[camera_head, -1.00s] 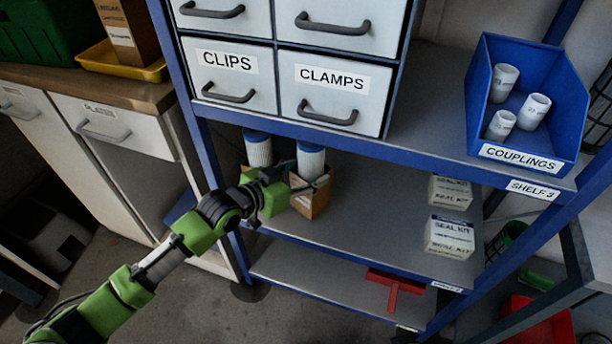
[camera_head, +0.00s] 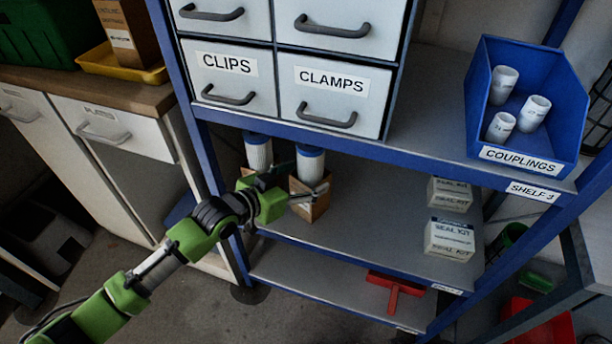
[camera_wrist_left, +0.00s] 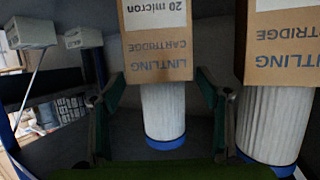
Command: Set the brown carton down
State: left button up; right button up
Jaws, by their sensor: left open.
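A brown carton (camera_head: 312,207) stands upright on the middle shelf (camera_head: 370,223), near its left front end. A white filter cartridge with a blue cap (camera_head: 310,163) sticks out of its top. My left gripper (camera_head: 294,188) is at the carton's front left side. In the wrist view, which is upside down, the open fingers (camera_wrist_left: 161,100) stand either side of the carton (camera_wrist_left: 156,55) and its white cartridge (camera_wrist_left: 164,113), with gaps visible beside the cartridge. Contact with the carton is unclear. My right gripper is not in view.
A second cartridge (camera_head: 258,152) stands left of the carton; its carton shows in the wrist view (camera_wrist_left: 283,50). Seal kit boxes (camera_head: 449,238) stand at the shelf's right. The drawer unit's shelf edge (camera_head: 330,135) runs above. The shelf between is clear.

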pick_arm(q)
jog(key=p+v, duration=0.2)
jog(key=v, duration=0.9)
jog(key=s+a+f+n+g+y, duration=0.1)
jog(key=s+a+f+y, duration=0.15)
jog(key=f, duration=0.55)
jog(key=s+a+f+n+g+y, duration=0.1)
jog(key=a+f+n+y, duration=0.15)
jog(key=f, duration=0.65)
jog(key=s+a+f+n+g+y, duration=0.15)
jog(key=a+f, duration=0.25)
jog(key=f, duration=0.4)
jog(key=s+a+f+g+y, duration=0.1)
jog(key=s+f+g, duration=0.1)
jog(key=s+f, duration=0.6)
jog(key=s+a+f+n+g+y, duration=0.1)
jog(key=s+a+f+g, duration=0.1)
jog(key=s+f, duration=0.7)
jog(key=s+g, duration=0.1)
jog(key=s, duration=0.5)
jog(key=shift+s+f, duration=0.2)
jog(key=shift+s, duration=0.15)
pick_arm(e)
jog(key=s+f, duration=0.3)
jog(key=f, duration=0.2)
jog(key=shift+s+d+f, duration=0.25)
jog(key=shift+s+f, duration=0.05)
